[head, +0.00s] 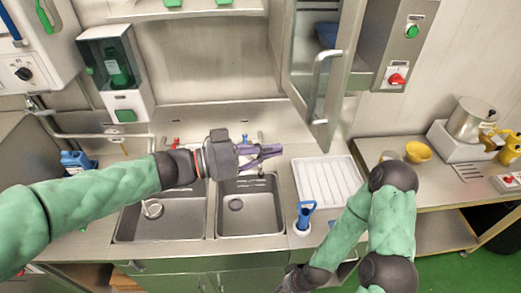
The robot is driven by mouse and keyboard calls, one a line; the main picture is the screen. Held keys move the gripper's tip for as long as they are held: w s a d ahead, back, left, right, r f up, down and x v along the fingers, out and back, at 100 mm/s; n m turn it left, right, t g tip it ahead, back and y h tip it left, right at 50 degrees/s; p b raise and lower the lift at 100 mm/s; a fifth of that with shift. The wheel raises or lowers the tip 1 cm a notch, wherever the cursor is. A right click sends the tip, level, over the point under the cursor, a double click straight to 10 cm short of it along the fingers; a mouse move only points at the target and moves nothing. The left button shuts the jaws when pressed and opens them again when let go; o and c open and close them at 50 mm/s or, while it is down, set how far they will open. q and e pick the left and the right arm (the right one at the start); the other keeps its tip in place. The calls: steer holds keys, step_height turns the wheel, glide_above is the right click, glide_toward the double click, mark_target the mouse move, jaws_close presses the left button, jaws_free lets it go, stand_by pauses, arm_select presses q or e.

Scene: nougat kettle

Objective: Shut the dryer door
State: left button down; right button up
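The dryer appears to be the metal cabinet at the top right of the head view. Its door (339,75) stands open, swung out towards me, with a long pale upright handle (318,85) on it. My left gripper (280,150) is over the right sink, below and left of the handle and apart from it. Its purple fingers point right, look slightly apart and hold nothing. My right gripper (291,281) is low at the bottom edge, in front of the counter; its fingers are mostly hidden or cut off.
Two sinks (248,215) lie below my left arm. A white ribbed drainboard (328,182) and a blue-handled tool (305,212) are to their right. A control box (400,45) with green and red controls is beside the door. A yellow bowl (418,152) and a steel kettle (470,120) stand at right.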

mark_target(323, 141)
arm_select(q)
steer(key=x, duration=0.9)
steer(key=shift+d+p, duration=0.2)
steer(key=shift+p, duration=0.1)
steer(key=shift+d, duration=0.1)
